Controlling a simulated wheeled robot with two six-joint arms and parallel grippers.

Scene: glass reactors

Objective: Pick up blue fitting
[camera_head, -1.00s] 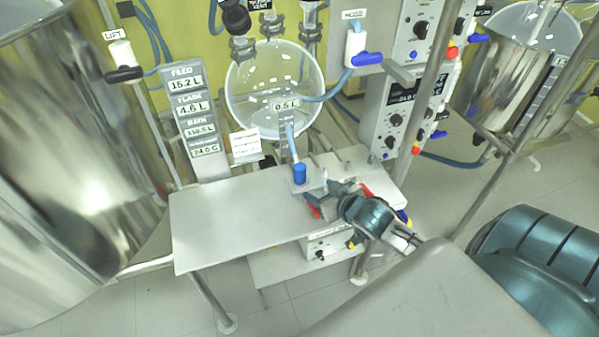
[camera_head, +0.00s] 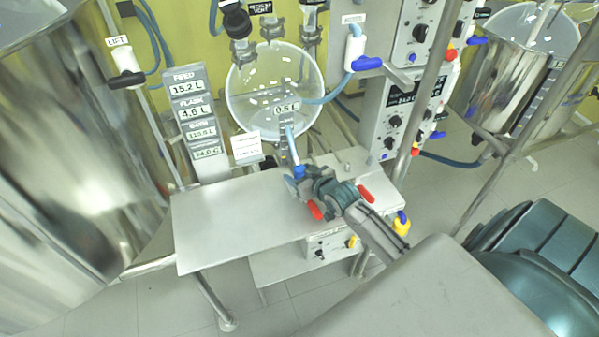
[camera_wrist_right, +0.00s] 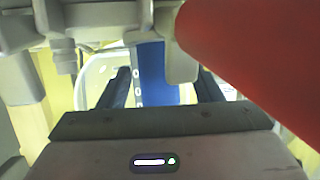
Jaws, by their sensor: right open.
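The blue fitting (camera_head: 299,171) shows in the head view at the lower end of a blue hose, at the back of the steel table. My right gripper (camera_head: 301,180) is at it and hides most of it. In the right wrist view, the blue fitting (camera_wrist_right: 155,72) stands upright between the two dark fingers of my open right gripper (camera_wrist_right: 163,88). Gaps appear on both sides, so I cannot see either finger touching it. My left gripper is not in view.
The steel table (camera_head: 215,222) is bare on its left. A glass flask (camera_head: 255,85) hangs behind the fitting. A display post (camera_head: 197,120) and a white card (camera_head: 246,145) stand to the left. A control box (camera_head: 402,120) is behind to the right.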

